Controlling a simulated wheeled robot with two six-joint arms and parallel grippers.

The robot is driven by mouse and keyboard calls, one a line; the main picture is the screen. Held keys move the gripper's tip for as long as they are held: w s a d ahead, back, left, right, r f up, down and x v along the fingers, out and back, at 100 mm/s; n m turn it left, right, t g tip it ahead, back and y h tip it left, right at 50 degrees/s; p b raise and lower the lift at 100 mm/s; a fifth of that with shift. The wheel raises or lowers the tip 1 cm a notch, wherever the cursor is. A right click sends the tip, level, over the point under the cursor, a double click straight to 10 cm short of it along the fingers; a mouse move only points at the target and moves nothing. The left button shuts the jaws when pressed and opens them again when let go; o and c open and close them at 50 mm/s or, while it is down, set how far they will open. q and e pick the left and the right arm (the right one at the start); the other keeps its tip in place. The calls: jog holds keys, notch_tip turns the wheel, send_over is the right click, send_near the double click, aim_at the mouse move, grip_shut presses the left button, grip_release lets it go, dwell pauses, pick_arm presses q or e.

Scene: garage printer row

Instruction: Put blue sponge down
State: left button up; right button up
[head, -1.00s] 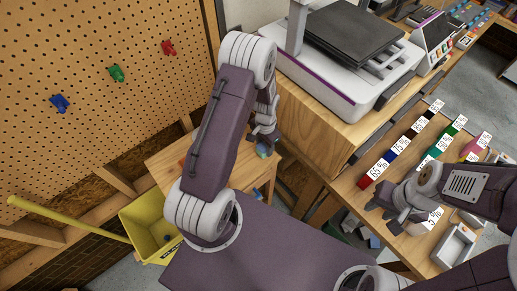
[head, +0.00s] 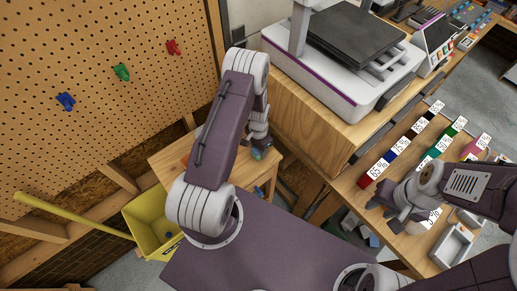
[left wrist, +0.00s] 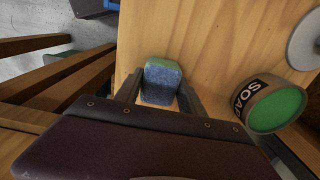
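The blue sponge (left wrist: 162,82), with a greenish layer on its far edge, sits between the two fingers of my left gripper (left wrist: 158,98) in the left wrist view. The fingers press on its two sides, over a small wooden table top (left wrist: 225,30). I cannot tell whether the sponge touches the wood. In the head view my left gripper (head: 260,152) is low over the small wooden table (head: 170,160), with a bit of the sponge showing. My right gripper (head: 392,212) is over the bench at the right; its fingers are too unclear to read.
A soap tin (left wrist: 270,104) with green contents stands right of the sponge, near a grey disc (left wrist: 306,42). A yellow bucket (head: 140,220) stands left of the small table. A printer (head: 345,60) stands on a wooden cabinet behind. Several labelled colour blocks (head: 400,150) line the right bench.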

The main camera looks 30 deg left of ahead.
pick_arm(q)
jog(key=o, duration=0.3)
jog(key=shift+r+p, duration=0.3)
notch_tip(320, 180, up, 12)
jog(key=b, duration=0.2)
jog(key=s+d+r+n+t+b, duration=0.1)
jog(key=s+d+r+n+b, duration=0.1)
jog(key=s+d+r+n, duration=0.2)
jog(key=shift+s+d+r+n, duration=0.4)
jog(key=shift+s+d+r, duration=1.45)
jog(key=shift+s, duration=2.45)
